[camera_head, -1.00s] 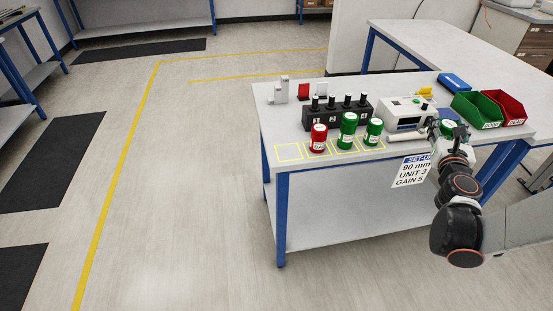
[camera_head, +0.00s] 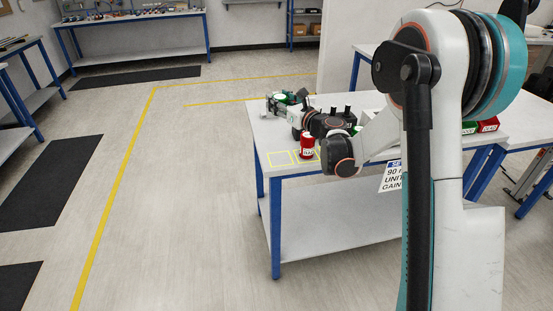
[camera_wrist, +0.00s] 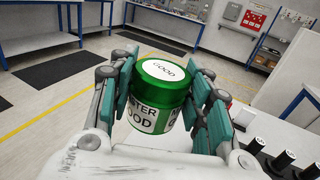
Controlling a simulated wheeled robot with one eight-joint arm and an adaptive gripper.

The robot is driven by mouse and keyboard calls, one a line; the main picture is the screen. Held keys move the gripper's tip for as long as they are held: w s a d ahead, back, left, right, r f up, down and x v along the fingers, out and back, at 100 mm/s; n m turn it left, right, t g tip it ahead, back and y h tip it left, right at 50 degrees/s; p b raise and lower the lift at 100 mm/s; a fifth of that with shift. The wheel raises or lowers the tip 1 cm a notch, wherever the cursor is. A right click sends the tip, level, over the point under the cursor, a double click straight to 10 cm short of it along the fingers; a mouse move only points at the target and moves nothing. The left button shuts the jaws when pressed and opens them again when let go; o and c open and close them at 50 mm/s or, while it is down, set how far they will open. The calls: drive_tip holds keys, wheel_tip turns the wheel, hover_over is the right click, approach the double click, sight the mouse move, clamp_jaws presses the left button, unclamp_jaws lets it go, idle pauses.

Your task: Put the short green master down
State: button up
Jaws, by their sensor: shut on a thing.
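My gripper (camera_wrist: 162,92) is shut on a short green jar (camera_wrist: 163,72) with a white lid label reading GOOD and a side label reading MASTER GOOD. The jar sits between the two teal-padded fingers in the wrist view. In the head view my gripper (camera_head: 284,104) is over the far left corner of the white workbench (camera_head: 345,170). Whether the jar touches the bench cannot be told. A red jar (camera_head: 306,146) stands on the bench near the yellow outlined squares (camera_head: 279,158). My arm hides most of the other green jars there.
Black posts show at the lower right of the wrist view (camera_wrist: 283,160). My arm covers much of the bench. A red bin (camera_head: 488,125) stands at its right end. The front left outlined square is bare. Open floor lies left of the bench.

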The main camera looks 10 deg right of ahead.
wheel_tip(320, 180, down, 20)
drive_tip(key=b, duration=0.7)
drive_tip(key=shift+d+r, duration=0.1)
drive_tip(key=shift+r, duration=0.15)
drive_tip(key=o, duration=1.4)
drive_tip(key=shift+c, duration=0.2)
